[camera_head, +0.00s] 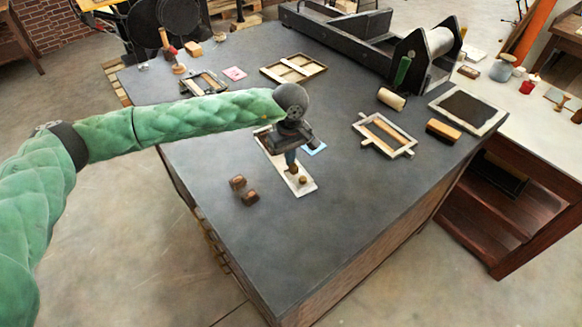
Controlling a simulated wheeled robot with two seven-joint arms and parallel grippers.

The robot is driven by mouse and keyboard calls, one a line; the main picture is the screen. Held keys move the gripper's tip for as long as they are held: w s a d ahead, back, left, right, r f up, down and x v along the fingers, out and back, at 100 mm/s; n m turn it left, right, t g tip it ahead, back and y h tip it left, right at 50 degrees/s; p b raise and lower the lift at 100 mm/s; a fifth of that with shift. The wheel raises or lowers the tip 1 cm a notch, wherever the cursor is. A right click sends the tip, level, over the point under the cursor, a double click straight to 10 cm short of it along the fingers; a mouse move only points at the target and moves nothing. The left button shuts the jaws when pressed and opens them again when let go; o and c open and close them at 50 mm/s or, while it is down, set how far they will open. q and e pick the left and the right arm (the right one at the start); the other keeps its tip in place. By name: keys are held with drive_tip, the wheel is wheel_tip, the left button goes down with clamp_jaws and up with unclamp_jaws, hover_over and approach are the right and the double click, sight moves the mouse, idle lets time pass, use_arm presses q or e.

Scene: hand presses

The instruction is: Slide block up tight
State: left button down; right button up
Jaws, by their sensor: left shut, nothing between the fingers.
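My left gripper (291,160) points down over a narrow pale board (306,189) on the dark table. It is shut, with nothing seen between its fingers. Its tips are at or just above the board; I cannot tell if they touch it. Small brown pieces (302,180) sit on the board beside the fingertips. The gripper and wrist hide part of the board. Two dark brown blocks (249,198) lie on the table to the left of the board. I cannot tell which piece is the task's block. My right gripper is not in view.
A light blue sheet (316,148) lies just right of the gripper. A wooden frame (384,135), a brush-like block (443,131) and a roller (391,99) lie further right. A press (424,60) stands at the back right. The table's front (300,250) is clear.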

use_arm(q)
drive_tip(key=shift+s+d+b, duration=0.25)
drive_tip(key=shift+s+d, duration=0.05)
drive_tip(key=shift+s, duration=0.25)
drive_tip(key=shift+s+d+b, duration=0.25)
drive_tip(key=shift+s, duration=0.25)
drive_tip(key=c, duration=2.2)
unclamp_jaws()
drive_tip(key=c, duration=1.2)
unclamp_jaws()
drive_tip(key=shift+c, duration=0.2)
drive_tip(key=shift+r, duration=0.1)
drive_tip(key=shift+r+b, duration=0.45)
drive_tip(key=shift+r, duration=2.95)
drive_tip(key=shift+f, duration=0.1)
